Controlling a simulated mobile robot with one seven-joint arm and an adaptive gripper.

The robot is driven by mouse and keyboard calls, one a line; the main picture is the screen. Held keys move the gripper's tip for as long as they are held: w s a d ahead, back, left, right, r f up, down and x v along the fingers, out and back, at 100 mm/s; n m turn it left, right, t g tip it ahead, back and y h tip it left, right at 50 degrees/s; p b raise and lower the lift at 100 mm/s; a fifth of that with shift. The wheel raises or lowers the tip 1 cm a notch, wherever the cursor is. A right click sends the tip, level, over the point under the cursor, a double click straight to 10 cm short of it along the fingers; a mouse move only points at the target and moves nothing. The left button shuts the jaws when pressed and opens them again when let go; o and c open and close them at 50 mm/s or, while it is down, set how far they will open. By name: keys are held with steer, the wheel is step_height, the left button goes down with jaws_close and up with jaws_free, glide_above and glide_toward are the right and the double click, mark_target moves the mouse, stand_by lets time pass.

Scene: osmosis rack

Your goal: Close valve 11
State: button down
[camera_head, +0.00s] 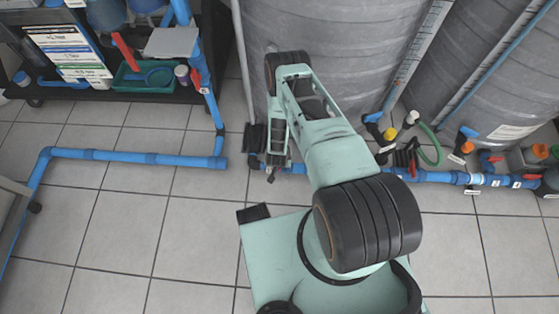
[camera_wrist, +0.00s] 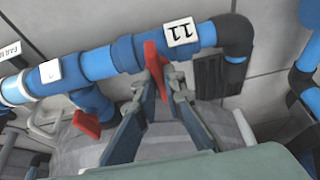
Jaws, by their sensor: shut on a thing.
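The valve 11 handle (camera_wrist: 154,62) is red and sits on a blue pipe in the wrist view. Its white label (camera_wrist: 181,32) reads 11, upside down, on the pipe just right of the handle. My gripper (camera_wrist: 158,80) is shut on the red handle, with a finger on each side of it. The fingers hide part of the handle. In the head view my arm reaches to the pipe at the foot of a grey tank, and my gripper (camera_head: 270,168) is down there. The handle is too small and covered to make out in that view.
A second red handle (camera_wrist: 86,123) hangs on a branch left of valve 11. A dark elbow (camera_wrist: 236,37) ends the pipe at right. Large grey tanks (camera_head: 330,45) stand behind the pipe. A blue floor pipe (camera_head: 140,157) runs at left; open tiled floor lies before it.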

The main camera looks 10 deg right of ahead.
stand_by(0.4)
steer(key=c, duration=2)
jaws_free()
steer(key=v, duration=1.2)
